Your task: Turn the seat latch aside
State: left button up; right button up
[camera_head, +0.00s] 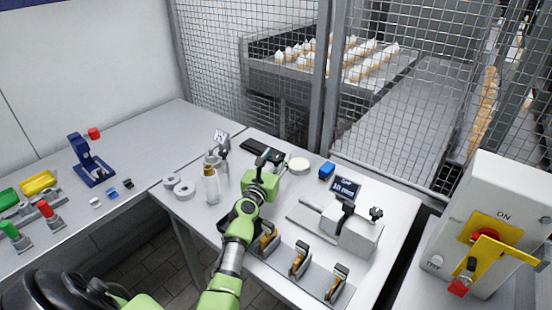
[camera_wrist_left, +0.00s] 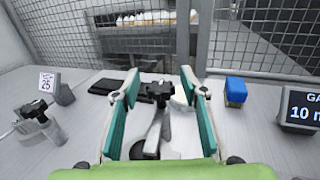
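My left gripper (camera_head: 264,166) reaches over the front table in the head view, its arm coming up from below. In the left wrist view its two teal-padded fingers (camera_wrist_left: 160,78) are apart, one on each side of a dark-headed part with a grey lever (camera_wrist_left: 155,125). I see no clear grip on that part. It may be the seat latch, but I cannot tell for sure. In the head view the gripper and wrist hide most of it. My right gripper is not in view.
A pale disc (camera_head: 299,164), blue block (camera_head: 326,170), small display (camera_head: 345,189) and grey fixture with black knobs (camera_head: 340,228) stand right of the gripper. A clear bottle (camera_head: 211,187) stands left. Brass-and-black clamps (camera_head: 300,260) line the front edge. Wire mesh (camera_head: 285,50) rises behind.

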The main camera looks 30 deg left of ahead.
pick_arm(q)
jog(key=shift+s, duration=0.1)
jog(key=v, duration=1.2)
jog(key=shift+f, duration=0.1)
